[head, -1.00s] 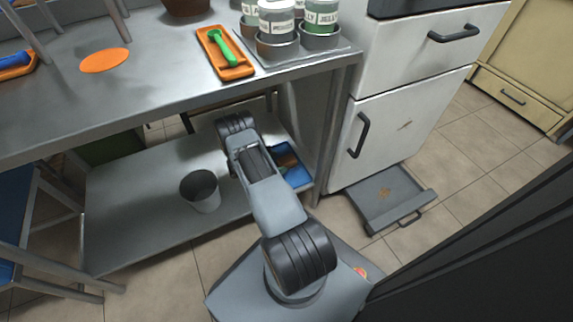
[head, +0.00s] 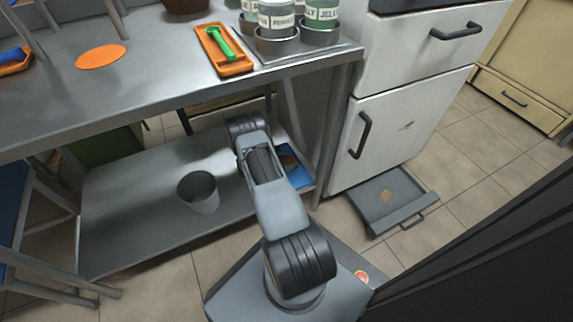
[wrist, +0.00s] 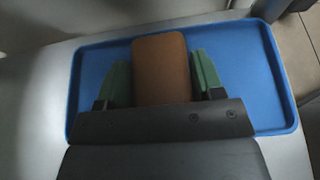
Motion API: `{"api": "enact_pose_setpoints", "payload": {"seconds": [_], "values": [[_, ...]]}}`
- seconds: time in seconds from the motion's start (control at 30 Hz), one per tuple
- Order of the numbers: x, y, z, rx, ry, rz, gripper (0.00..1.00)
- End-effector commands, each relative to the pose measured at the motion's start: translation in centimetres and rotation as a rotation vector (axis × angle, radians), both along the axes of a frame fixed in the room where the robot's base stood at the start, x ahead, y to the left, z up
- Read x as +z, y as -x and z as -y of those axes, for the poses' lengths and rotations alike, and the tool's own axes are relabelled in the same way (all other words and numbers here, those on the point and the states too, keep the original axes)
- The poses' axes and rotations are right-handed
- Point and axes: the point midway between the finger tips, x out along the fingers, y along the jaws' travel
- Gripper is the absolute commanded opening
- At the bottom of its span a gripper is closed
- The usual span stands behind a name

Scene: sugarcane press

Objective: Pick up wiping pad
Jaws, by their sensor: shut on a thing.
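The wiping pad (wrist: 160,52) is a brown rounded block in the wrist view, lying over the blue tray (wrist: 235,40). My gripper (wrist: 163,78) has its green fingers on either side of the pad and is shut on it. The near end of the pad is hidden behind the gripper body. I cannot tell whether the pad still touches the tray. In the head view, my arm reaches under the table, and the blue tray (head: 301,180) shows partly to its right on the lower shelf.
A metal bucket (head: 199,192) stands on the lower shelf (head: 130,215), left of my arm. The tabletop (head: 150,75) is above, with an orange tray (head: 213,45) and jars. A table leg and white cabinet (head: 395,130) stand right, with a low drawer (head: 385,200) pulled out.

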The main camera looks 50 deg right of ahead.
Motion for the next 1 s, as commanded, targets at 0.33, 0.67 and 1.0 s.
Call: {"api": "enact_pose_setpoints", "payload": {"seconds": [0.33, 0.67, 1.0], "values": [[0.0, 0.0, 0.0, 0.000, 0.000, 0.000, 0.37], [1.5, 0.0, 0.0, 0.000, 0.000, 0.000, 0.37], [3.6, -3.0, -0.1, 0.003, 0.002, 0.004, 0.37]]}}
